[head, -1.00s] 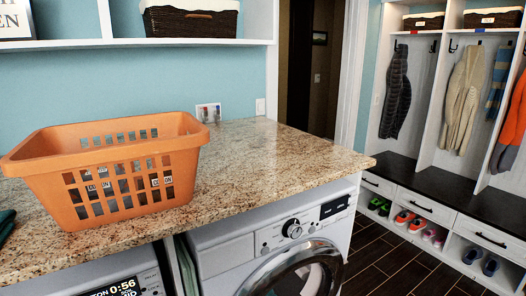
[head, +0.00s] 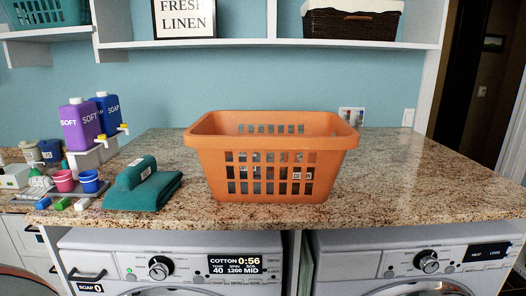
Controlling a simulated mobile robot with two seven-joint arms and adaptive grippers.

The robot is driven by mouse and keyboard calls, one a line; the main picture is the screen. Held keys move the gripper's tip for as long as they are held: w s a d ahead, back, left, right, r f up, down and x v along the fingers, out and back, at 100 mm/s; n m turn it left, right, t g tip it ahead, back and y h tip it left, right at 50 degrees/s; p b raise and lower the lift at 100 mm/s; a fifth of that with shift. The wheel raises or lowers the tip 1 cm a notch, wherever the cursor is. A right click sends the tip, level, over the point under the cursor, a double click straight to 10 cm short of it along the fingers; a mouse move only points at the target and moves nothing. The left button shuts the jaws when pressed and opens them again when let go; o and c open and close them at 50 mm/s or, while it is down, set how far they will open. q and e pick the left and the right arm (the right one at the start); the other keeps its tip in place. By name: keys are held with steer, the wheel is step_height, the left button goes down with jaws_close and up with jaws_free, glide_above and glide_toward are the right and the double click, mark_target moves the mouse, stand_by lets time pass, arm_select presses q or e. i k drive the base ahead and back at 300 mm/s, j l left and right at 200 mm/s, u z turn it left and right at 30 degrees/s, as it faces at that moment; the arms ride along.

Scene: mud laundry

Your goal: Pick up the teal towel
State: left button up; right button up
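The teal towel (head: 158,194) lies folded on the granite counter, left of the orange basket, near the front edge. Its left part stands up in a raised hump with a small white label, and its right part lies flat. A narrow gap of counter separates it from the basket. Neither of my grippers shows in the head view.
The orange laundry basket (head: 272,190) stands mid-counter. Purple (head: 80,128) and blue (head: 110,118) soap bottles, pink (head: 63,181) and blue (head: 88,181) cups stand left of the towel. The granite counter (head: 430,180) is clear right of the basket. Washing machines (head: 165,255) sit below.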

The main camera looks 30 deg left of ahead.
mark_target(139, 186)
steer(key=u, duration=1.8)
steer(key=i+j, duration=0.15)
steer(key=j, duration=0.2)
steer(key=i+j, duration=0.15)
steer(key=j, duration=0.2)
steer(key=i+j+z, duration=0.1)
steer(key=j, duration=0.25)
steer(key=i+j, duration=0.2)
steer(key=j, duration=0.2)
